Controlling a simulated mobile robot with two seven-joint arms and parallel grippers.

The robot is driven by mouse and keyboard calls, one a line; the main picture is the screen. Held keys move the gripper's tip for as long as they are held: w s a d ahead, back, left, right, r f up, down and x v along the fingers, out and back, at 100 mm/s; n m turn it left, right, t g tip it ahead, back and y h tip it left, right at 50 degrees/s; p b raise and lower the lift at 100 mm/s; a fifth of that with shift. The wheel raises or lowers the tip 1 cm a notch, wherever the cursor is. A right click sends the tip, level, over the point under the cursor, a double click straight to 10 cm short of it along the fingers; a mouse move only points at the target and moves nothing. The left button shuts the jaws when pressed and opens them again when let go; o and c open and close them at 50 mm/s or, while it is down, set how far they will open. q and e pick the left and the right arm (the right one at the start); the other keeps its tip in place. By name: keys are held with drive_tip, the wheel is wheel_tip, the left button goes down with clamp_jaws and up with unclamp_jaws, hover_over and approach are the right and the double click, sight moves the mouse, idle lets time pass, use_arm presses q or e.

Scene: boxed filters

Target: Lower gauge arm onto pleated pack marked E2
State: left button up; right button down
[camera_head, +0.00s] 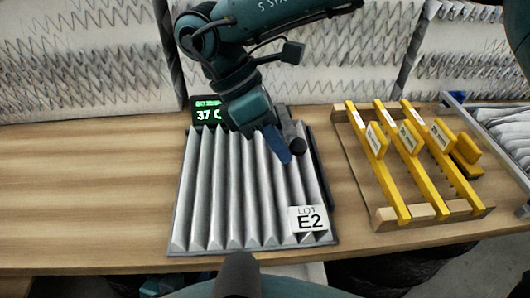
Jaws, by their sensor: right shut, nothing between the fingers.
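The pleated pack (232,192) lies flat on the bench, with light grey pleats in a dark frame and a white "LOT E2" label at its lower right corner. My right gripper (279,146) reaches in from above, over the pack's far right part, shut with nothing between its blue fingers. A dark grey bar with a round black end, apparently the gauge arm (298,145), is just right of the fingers. Whether it touches the gripper or the pleats, I cannot tell. My left gripper is not in view.
A wooden rack (381,213) with yellow bars and tags is to the right. More pleated material (512,135) lies at the far right. The bench left of the pack is clear.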

drive_tip(key=shift+w+d+r, duration=0.1)
drive_tip(key=shift+w+r, duration=0.05)
drive_tip(key=shift+r, duration=0.3)
